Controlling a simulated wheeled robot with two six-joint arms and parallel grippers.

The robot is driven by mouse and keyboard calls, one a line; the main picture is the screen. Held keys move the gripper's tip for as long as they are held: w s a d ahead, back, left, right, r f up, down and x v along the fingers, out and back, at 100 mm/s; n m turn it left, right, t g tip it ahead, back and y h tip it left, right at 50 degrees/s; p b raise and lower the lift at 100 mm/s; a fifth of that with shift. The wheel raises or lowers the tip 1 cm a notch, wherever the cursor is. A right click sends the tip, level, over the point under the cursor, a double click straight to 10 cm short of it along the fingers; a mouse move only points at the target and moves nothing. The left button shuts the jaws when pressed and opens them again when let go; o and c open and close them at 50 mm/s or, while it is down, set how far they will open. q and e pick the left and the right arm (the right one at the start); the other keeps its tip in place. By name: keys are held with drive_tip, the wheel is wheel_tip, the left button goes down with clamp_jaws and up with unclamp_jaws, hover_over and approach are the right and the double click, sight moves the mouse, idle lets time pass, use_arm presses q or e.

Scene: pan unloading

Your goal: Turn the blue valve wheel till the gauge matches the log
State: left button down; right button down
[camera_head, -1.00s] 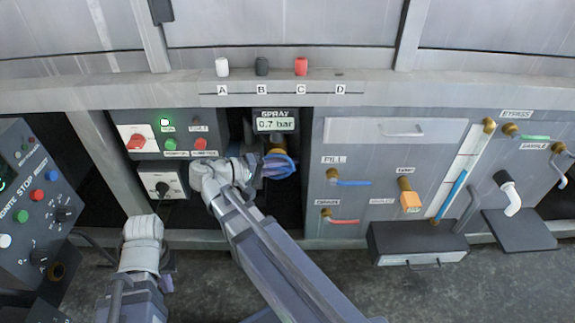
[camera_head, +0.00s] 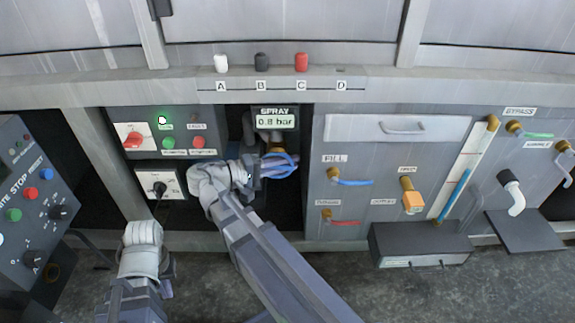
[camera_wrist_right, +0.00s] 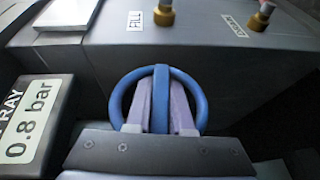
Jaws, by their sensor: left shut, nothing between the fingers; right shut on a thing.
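The blue valve wheel (camera_head: 281,166) sits on a brass valve below the spray gauge (camera_head: 275,122), which reads 0.8 bar. In the right wrist view the blue wheel (camera_wrist_right: 203,105) is large, with one spoke between my fingers. My right gripper (camera_head: 268,170) is shut on the wheel; it also shows in the right wrist view (camera_wrist_right: 160,105). The gauge (camera_wrist_right: 27,122) there also reads 0.8 bar. My left gripper (camera_head: 167,284) is low at the left, shut and empty, away from the panels. I cannot make out a log in these frames.
A panel with a red switch (camera_head: 132,140) and a lit green lamp stands left of the wheel. Right of it are the fill valve (camera_head: 350,182) and other small valves. A dark box (camera_head: 419,243) juts out low at the right. Coloured pegs stand on the ledge above.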

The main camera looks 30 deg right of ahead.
drive_tip(key=c, duration=0.8)
unclamp_jaws()
drive_tip(key=shift+a, duration=0.1)
drive_tip(key=w+a, duration=0.1)
drive_tip(key=a, duration=0.6)
drive_tip(key=shift+a+r+p, duration=0.25)
drive_tip(key=shift+r+p, duration=0.2)
drive_tip(key=shift+w, duration=0.1)
